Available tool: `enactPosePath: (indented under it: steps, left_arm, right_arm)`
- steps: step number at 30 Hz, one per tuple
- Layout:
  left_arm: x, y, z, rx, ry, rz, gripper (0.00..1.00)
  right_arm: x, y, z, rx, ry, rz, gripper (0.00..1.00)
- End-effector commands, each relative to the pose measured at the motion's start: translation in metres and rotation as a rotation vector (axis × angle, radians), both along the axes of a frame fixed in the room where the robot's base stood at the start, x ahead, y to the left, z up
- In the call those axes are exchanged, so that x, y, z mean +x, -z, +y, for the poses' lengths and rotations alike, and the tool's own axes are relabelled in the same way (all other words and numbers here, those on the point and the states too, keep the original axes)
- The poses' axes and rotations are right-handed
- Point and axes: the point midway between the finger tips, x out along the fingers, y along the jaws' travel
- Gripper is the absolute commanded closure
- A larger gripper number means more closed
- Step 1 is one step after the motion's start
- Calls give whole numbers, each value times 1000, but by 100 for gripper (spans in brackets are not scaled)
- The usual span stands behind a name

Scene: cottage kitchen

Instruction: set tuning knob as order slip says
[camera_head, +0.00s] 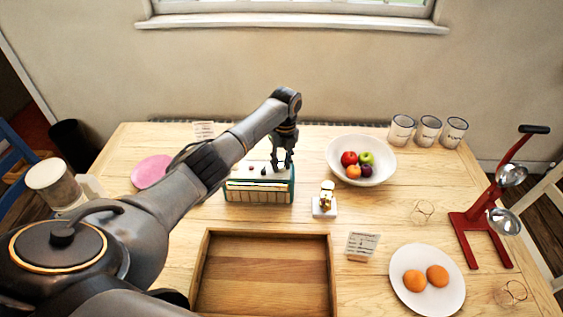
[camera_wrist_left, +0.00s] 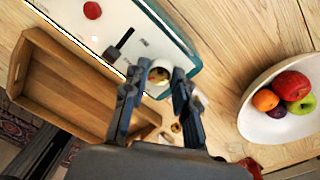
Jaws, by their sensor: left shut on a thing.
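The radio (camera_head: 259,196) is a box with a teal casing and a pale top, standing on the table behind the wooden tray. In the left wrist view its white top (camera_wrist_left: 143,28) carries a red button (camera_wrist_left: 92,10), a black slider (camera_wrist_left: 119,45) and a round pale-rimmed tuning knob (camera_wrist_left: 160,73). My left gripper (camera_head: 281,168) points down over the right part of the radio top. Its fingers (camera_wrist_left: 158,82) stand on both sides of the knob and are shut on it. A printed card (camera_head: 361,245) stands right of the tray; its text is too small to read. My right gripper is not seen.
An empty wooden tray (camera_head: 207,258) lies in front. A white fruit bowl (camera_head: 379,176) and a small gold item on a white base (camera_head: 325,207) stand right of the radio. A pink plate (camera_head: 151,171), another card (camera_head: 204,131), several mugs and a red stand (camera_head: 470,237) surround it.

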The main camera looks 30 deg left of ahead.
Motion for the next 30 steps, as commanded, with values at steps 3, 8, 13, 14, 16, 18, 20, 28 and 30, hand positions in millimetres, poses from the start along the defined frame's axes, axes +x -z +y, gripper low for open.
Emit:
enactPosePath:
  steps: [3, 8, 13, 14, 16, 18, 20, 28, 30]
  left_arm:
    - [0, -1, 0, 0, 19, -1, 100]
    - [0, -1, 0, 0, 28, -1, 100]
    - [0, -1, 0, 0, 28, -1, 100]
    - [0, -1, 0, 0, 28, -1, 100]
    - [0, -1, 0, 0, 28, -1, 100]
    - [0, -1, 0, 0, 27, -1, 62]
    - [0, 0, 0, 0, 27, -1, 50]
    - [0, 0, 0, 0, 26, -1, 49]
    - [0, -2, 0, 0, 26, -1, 49]
  right_arm:
    - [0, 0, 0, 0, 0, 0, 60]
    - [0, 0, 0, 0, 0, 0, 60]
    - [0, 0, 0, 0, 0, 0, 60]
    - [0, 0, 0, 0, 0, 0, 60]
    - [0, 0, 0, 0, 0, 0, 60]
    - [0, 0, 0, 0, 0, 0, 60]
    - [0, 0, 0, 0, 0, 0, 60]
    - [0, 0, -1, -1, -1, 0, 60]
    - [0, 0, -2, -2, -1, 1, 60]
